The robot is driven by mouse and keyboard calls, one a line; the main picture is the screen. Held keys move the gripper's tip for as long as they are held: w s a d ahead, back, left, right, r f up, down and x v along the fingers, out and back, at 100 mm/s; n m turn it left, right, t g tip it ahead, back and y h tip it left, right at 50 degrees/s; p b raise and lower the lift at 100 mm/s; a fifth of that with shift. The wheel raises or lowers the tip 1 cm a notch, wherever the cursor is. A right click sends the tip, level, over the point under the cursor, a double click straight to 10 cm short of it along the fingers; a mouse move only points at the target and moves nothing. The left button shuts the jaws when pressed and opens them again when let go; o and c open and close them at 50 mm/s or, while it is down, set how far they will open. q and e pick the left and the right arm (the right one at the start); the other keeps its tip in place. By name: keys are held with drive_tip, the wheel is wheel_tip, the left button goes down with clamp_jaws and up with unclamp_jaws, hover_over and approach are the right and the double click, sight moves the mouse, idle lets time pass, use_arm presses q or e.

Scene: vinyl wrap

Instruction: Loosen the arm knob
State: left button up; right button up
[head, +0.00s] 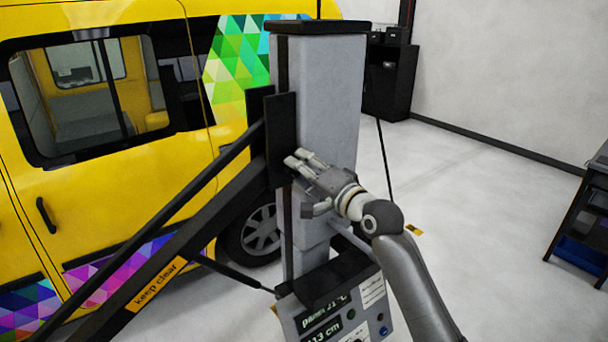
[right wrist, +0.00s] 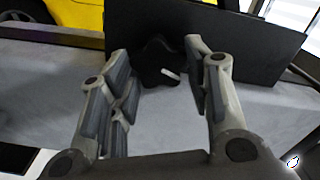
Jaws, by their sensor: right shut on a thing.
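The arm knob (right wrist: 160,62) is a black lobed knob with a short white mark. It sits at the edge of a black plate (right wrist: 240,45) in the right wrist view. My right gripper (right wrist: 158,68) is shut on the knob, with a finger on either side of it. In the head view my right gripper (head: 300,160) reaches the black bracket (head: 281,130) on the grey column (head: 325,95); the knob itself is hidden there. My left gripper is not in view.
The black arm (head: 200,215) with a "keep clear" label slopes down left from the bracket, in front of a yellow van (head: 165,25). A control panel (head: 335,315) is low on the column. A dark shelf (head: 580,215) stands far right.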

drive_tip(key=shift+n+b, duration=1.4)
drive_tip(key=shift+n, duration=3.5)
drive_tip(key=o, duration=1)
drive_tip(key=shift+s, duration=0.1)
drive_tip(key=v, duration=1.2)
